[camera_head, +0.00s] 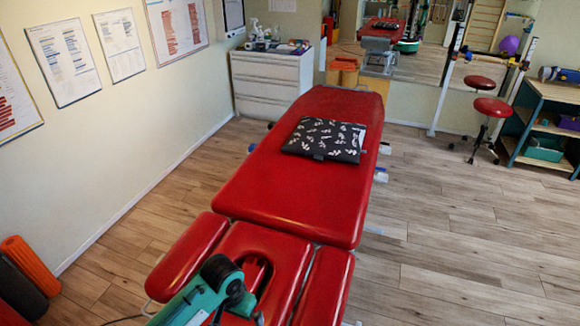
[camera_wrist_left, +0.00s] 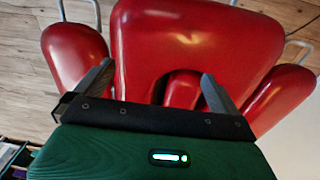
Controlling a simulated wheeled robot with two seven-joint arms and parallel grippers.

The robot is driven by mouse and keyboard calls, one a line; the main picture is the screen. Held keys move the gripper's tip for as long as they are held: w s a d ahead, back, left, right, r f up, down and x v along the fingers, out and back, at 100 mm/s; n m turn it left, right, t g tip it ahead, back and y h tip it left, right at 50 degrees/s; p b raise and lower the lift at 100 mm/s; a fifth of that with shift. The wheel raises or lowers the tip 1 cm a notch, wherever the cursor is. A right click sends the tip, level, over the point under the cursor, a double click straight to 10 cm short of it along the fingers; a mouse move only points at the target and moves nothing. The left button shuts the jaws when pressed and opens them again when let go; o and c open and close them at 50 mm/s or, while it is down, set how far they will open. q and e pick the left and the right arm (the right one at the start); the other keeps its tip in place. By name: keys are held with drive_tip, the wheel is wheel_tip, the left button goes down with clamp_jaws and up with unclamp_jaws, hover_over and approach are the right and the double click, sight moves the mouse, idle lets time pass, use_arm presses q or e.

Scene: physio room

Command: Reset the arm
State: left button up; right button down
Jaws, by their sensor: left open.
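My left gripper (camera_wrist_left: 155,86) shows in the left wrist view. Its two grey fingers are spread wide apart with nothing between them. The fingers point toward a red padded treatment table (camera_wrist_left: 190,45), whose head end with split cushions fills much of that view. In the head view, a green and dark part of my arm reaches over the near end of the treatment table (camera_head: 295,190). The left fingertips cannot be made out there. My right gripper is in neither view.
A black patterned cloth item (camera_head: 325,139) lies on the far half of the table. A white drawer cabinet (camera_head: 270,80) stands behind at left. Red stools (camera_head: 492,107) and a shelf (camera_head: 550,95) are at right. Orange and dark rolls (camera_head: 30,265) stand at lower left.

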use_arm(q)
drive_tip(key=s+a+r+n+t, duration=0.1)
drive_tip(key=s+a+r+t, duration=0.3)
drive_tip(key=s, duration=0.6)
drive_tip(key=s+a+r+n+g, duration=0.1)
drive_tip(key=s+a, duration=0.5)
drive_tip(key=s, duration=0.5)
wheel_tip(320, 180, down, 28)
drive_tip(key=s+a+f+g, duration=0.2)
drive_tip(key=s+a+f, duration=0.1)
drive_tip(key=s+f, duration=1.6)
wheel_tip(320, 180, down, 4)
drive_tip(key=shift+s+r+y, duration=0.2)
drive_tip(key=shift+y, duration=0.1)
